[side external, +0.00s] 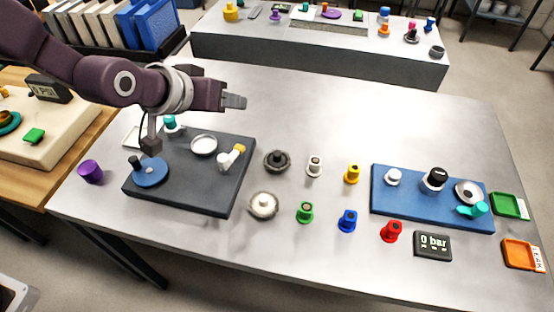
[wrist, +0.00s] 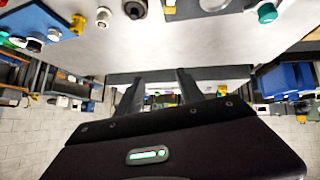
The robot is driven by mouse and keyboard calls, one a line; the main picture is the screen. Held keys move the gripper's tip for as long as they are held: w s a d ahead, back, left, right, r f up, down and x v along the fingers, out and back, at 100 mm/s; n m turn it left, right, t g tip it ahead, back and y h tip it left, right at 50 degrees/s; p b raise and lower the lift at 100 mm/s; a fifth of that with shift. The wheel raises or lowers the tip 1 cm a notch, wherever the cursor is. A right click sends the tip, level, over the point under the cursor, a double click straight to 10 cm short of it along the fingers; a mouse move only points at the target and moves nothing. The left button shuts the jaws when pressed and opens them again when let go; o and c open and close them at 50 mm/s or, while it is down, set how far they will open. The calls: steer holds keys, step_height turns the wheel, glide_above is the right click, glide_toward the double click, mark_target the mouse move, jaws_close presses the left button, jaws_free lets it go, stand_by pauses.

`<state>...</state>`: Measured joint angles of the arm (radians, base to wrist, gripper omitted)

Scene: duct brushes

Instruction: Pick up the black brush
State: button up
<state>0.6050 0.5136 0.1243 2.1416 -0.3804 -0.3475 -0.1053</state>
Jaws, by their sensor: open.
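The black brush (side external: 277,160) appears to be the dark, round, flared piece with a raised centre, standing on the grey table just right of the dark board. In the wrist view, a dark round piece (wrist: 135,9) at the top edge, partly cut off, looks like the same brush. My gripper (side external: 235,102) is open and empty, held level above the table. It is up and left of the brush in the side view and clear of it. Its two fingers (wrist: 158,90) show apart in the wrist view, with nothing between them.
A pale round piece (side external: 263,205) of similar shape stands in front of the brush. A white fitting (side external: 314,167) and a yellow one (side external: 352,174) stand to its right. The dark board (side external: 190,195) carries several parts. A blue board (side external: 400,209) lies right. The back of the table is clear.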

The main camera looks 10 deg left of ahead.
steer(key=w+d+f+t, duration=0.1)
steer(key=d+f, duration=0.3)
steer(key=f, duration=0.3)
steer(key=m+t, duration=0.2)
glide_toward(276, 155)
steer(key=x, duration=0.4)
steer(key=shift+s+d+f, duration=0.15)
steer(key=shift+d+f, duration=0.05)
steer(key=shift+d, duration=0.05)
steer(key=x, duration=0.7)
steer(key=shift+a+r, duration=0.25)
steer(key=shift+a, duration=0.05)
jaws_close()
